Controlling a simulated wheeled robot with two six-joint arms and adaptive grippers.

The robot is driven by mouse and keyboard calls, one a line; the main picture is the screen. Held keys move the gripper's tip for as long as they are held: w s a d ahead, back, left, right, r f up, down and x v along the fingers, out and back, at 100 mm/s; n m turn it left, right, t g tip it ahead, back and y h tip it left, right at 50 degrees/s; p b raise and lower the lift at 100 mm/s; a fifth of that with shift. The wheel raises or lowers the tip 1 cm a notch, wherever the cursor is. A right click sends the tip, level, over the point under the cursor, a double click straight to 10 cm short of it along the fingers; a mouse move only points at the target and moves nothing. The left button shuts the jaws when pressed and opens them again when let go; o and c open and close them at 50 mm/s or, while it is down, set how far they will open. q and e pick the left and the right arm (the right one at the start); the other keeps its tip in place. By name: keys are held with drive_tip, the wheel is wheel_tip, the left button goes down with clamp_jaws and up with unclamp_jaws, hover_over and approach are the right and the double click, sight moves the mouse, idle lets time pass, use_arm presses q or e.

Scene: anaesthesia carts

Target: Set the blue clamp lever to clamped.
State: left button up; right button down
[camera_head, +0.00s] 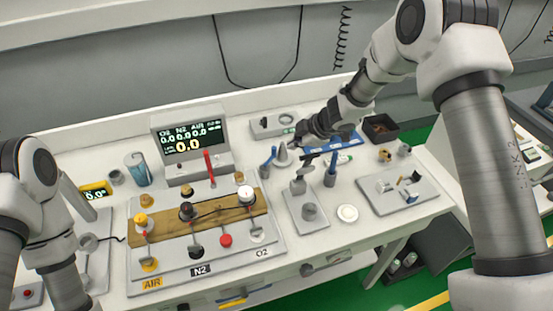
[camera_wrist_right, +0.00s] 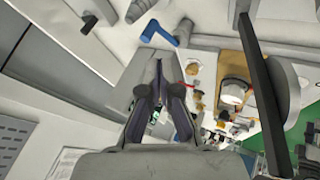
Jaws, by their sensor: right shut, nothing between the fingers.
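Several blue parts stand on the bench in the head view, and I cannot tell for sure which is the clamp lever. One blue handle (camera_head: 268,157) leans beside a grey cone. Another blue handle (camera_head: 331,168) stands upright near a grey pedestal fixture (camera_head: 309,211). The right wrist view shows a bent blue lever (camera_wrist_right: 158,32) above and apart from my fingertips. My right gripper (camera_head: 299,138) is over the back of the bench, near the first blue handle. Its fingers (camera_wrist_right: 158,68) are shut and empty. My left arm shows at the left edge, but its gripper does not.
A wooden-faced gas panel (camera_head: 200,216) with knobs and small levers lies left of centre, below a display (camera_head: 190,138). A blue tray (camera_head: 343,139) and a black bin (camera_head: 380,128) are at the back right. A grey board (camera_head: 384,207) with small fittings is at right.

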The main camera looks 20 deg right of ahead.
drive_tip(key=b, duration=0.5)
approach(272, 157)
drive_tip(key=x, duration=0.5)
drive_tip(key=shift+s+d+f, duration=0.1)
drive_tip(key=shift+f, duration=0.15)
drive_tip(key=shift+w+f, duration=0.25)
drive_tip(key=shift+r+p, duration=0.1)
drive_tip(key=shift+p, duration=0.3)
